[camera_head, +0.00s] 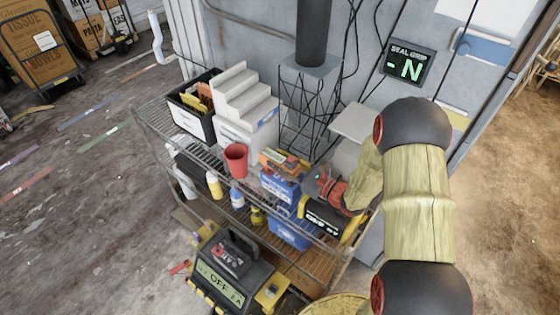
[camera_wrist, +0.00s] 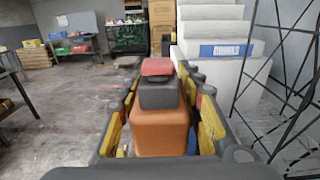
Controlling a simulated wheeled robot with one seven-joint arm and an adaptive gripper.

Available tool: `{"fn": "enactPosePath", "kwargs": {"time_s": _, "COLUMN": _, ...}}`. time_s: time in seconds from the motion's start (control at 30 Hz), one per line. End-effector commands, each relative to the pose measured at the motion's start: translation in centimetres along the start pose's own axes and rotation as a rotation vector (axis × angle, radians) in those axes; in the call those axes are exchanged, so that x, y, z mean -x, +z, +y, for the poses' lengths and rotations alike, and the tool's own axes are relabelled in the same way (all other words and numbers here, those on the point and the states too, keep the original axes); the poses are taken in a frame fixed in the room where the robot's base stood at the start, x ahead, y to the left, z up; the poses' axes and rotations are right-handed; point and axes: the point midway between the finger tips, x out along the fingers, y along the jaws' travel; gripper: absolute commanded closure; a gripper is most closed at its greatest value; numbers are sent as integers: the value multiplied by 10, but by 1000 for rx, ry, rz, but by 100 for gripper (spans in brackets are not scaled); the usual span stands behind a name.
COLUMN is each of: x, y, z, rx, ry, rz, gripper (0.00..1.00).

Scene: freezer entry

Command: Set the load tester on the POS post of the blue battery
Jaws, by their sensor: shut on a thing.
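My gripper (camera_wrist: 163,100) fills the lower middle of the wrist view. Its black, yellow-padded fingers are shut on the load tester (camera_wrist: 160,128), which has an orange body, a black upper block and a red end. In the head view my gripper (camera_head: 325,188) is at the right part of the wire rack, partly hidden by my arm. A blue box-shaped thing (camera_head: 281,186), which looks like the blue battery, stands on the rack just left of it, with an orange item (camera_head: 285,161) at its top. I cannot make out the POS post.
The wire rack (camera_head: 150,124) also bears a black bin (camera_head: 190,122), white steps (camera_head: 245,106), a red cup (camera_head: 236,160) and several bottles. Another blue box (camera_head: 290,232) is lower. A black unit (camera_head: 220,291) reading OFF stands in front. Open floor lies left.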

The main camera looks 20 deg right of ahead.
Motion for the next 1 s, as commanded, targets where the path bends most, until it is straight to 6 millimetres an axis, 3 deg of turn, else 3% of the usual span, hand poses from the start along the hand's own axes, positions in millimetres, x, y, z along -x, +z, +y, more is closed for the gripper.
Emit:
{"fn": "enactPosePath", "kwargs": {"time_s": 0.97, "x": 0, "y": -11, "z": -1, "rx": 2, "ry": 0, "rz": -2, "gripper": 100}}
{"fn": "enactPosePath", "kwargs": {"time_s": 1.0, "x": 0, "y": -11, "z": 0, "rx": 2, "ry": 0, "rz": -2, "gripper": 64}}
